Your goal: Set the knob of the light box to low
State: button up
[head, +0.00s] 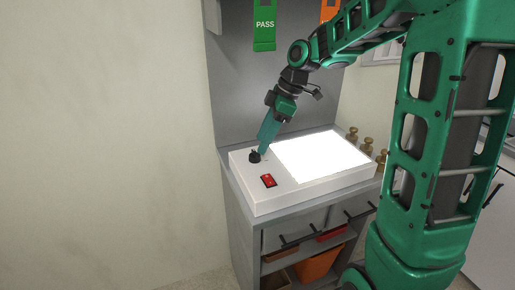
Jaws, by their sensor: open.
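The light box (262,201) is a white, slightly sloped case on top of a grey cabinet. Its panel (322,158) glows bright white. The small black knob (254,157) is on the left part of its top face, and a red switch (268,181) sits nearer the front. My gripper (263,150) points down at the knob from the upper right, its fingertips right beside or over it. The gripper is open. Whether the fingers touch the knob, and which setting the knob points to, is too small to tell.
A green PASS tag (264,30) and an orange tag (329,10) hang on the grey back panel (238,90). Several brass-coloured weights (367,146) stand right of the light box. The cabinet (246,240) has drawers and an orange bin (318,265) below.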

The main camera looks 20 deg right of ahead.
jog(key=v, duration=0.6)
jog(key=shift+d, duration=0.1)
dwell(0.3)
jog(key=s+d+f+m+h, duration=0.1)
jog(key=s+d+f+m, duration=0.1)
jog(key=s+m, duration=0.4)
jog(key=s+d+f+m+g+h, duration=0.1)
jog(key=s+d+f+m, duration=0.2)
jog(key=s, duration=1.1)
jog(key=s+d+f+m+h, duration=0.2)
jog(key=s+d+m, duration=0.4)
jog(key=s+m, duration=0.4)
jog(key=shift+s+f+m+g, duration=0.2)
jog(key=shift+f+m+g, duration=0.2)
jog(key=shift+f+m, duration=0.25)
jog(key=shift+w+f, duration=0.25)
jog(key=shift+w, duration=0.4)
